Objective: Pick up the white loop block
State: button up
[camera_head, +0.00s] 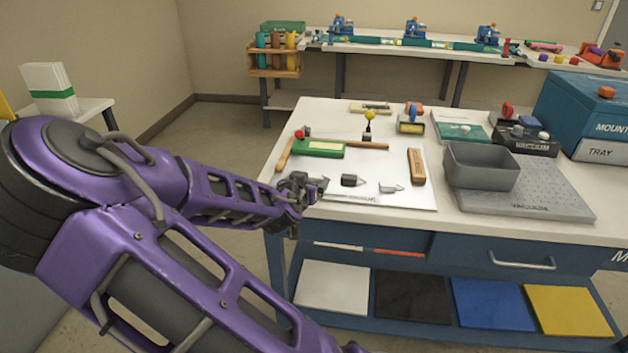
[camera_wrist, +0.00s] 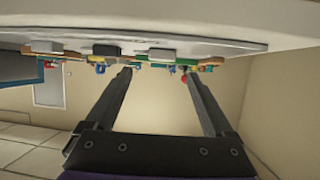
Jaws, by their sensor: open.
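A small pale block with a pointed end (camera_head: 391,187) lies on the white mat (camera_head: 400,203) near the front of the table. It is the likeliest match for the white loop block, but its loop is too small to make out. A similar dark grey block (camera_head: 350,181) lies left of it, and another grey piece (camera_head: 319,182) shows right beside my gripper. My gripper (camera_head: 300,190) is at the table's front left edge, left of these blocks. In the wrist view my gripper (camera_wrist: 158,76) is open, with nothing between its fingers; the view is inverted.
A green tool (camera_head: 320,149), a wooden-handled brush (camera_head: 416,167) and a yellow-knobbed piece (camera_head: 369,116) lie around the blocks. A grey bin (camera_head: 482,166) stands on a grey slab (camera_head: 540,190) at right. A blue box (camera_head: 590,105) stands behind it.

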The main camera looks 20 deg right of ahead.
aim_at(313, 176)
jog(key=x, duration=0.2)
jog(key=b+x, duration=0.1)
jog(key=x, duration=0.2)
jog(key=shift+w+f, duration=0.1)
jog(key=shift+f, duration=0.2)
grip_shut()
jog(key=shift+r, duration=0.1)
